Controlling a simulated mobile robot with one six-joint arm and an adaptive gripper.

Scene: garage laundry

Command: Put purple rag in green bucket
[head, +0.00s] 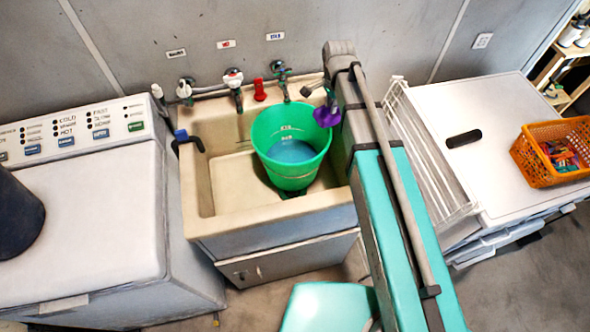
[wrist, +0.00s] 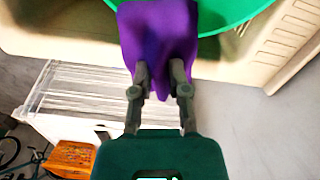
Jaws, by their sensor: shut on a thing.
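The purple rag (head: 327,116) is beside the right rim of the green bucket (head: 268,128) in the head view, partly hidden behind my arm. In the wrist view, the purple rag (wrist: 158,38) hangs between the fingers of my gripper (wrist: 160,75), which is shut on it. The rag overlaps the edge of the green bucket (wrist: 225,14) in that view; whether it touches the rim I cannot tell. The bucket stands upright in the beige sink (head: 205,185) with bluish liquid or a blue bottom showing inside.
Taps (head: 234,85) and a red object (head: 260,90) are behind the bucket. A white wire rack (head: 425,150) stands right of the sink, beside a white cabinet top (head: 470,100) with an orange basket (head: 545,178). A white washer (head: 80,220) is at left.

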